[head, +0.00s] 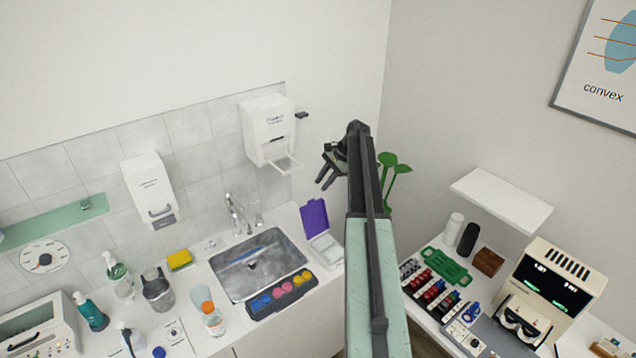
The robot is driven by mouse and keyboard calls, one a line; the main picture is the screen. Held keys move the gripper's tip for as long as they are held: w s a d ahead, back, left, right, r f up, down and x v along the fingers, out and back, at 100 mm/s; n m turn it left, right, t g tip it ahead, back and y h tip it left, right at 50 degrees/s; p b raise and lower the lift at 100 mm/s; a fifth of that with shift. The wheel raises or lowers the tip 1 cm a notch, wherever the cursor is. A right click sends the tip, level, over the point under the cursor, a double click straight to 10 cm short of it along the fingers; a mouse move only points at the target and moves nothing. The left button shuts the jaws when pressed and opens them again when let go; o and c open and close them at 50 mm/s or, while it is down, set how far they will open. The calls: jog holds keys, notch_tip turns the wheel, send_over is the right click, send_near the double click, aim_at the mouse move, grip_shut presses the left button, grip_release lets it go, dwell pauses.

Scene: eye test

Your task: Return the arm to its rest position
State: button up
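My arm (372,270) reaches up from the bottom of the head view, raised and extended in front of the room's corner. Its pale green link runs up to a dark upper link. My gripper (324,182) hangs at the left of the arm's top end, pointing down and left. Its two dark fingers show a small gap and nothing is seen between them. It appears in front of the wall, just right of the white towel dispenser (268,125). Part of the gripper's base is hidden behind the arm.
At left, a counter holds a sink (258,262), a purple-lidded box (315,218), a tray of colored pots (283,294) and several bottles. At right, a counter carries an eye-test device (550,290) and a green rack (447,265).

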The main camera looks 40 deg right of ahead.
dwell(0.4)
jog(key=s+a+f+n+g+h+b, duration=0.1)
jog(key=s+a+f+n+b, duration=0.2)
jog(key=a, duration=0.6)
jog(key=s+a+f+n+g+b, duration=0.1)
jog(key=a+f+n+b, duration=0.2)
jog(key=a, duration=0.6)
jog(key=s+a+f+n+h+b, duration=0.1)
jog(key=s+a+f+n+b, duration=0.15)
jog(key=a+f, duration=0.45)
jog(key=s+a+f+n+h+b, duration=0.1)
jog(key=s+a+f+n+b, duration=0.1)
jog(key=a, duration=0.5)
jog(key=s+a+f+n+g+b, duration=0.1)
jog(key=s+a+f+n+b, duration=0.1)
jog(key=s+a, duration=0.5)
jog(key=s+a+f+n+h+b, duration=0.1)
jog(key=s+a+n+b, duration=0.2)
jog(key=a, duration=0.3)
jog(key=shift+s+a+f+n+h+b, duration=0.3)
jog(key=shift+s+a+f+n+b, duration=0.1)
jog(key=shift+s+n, duration=0.4)
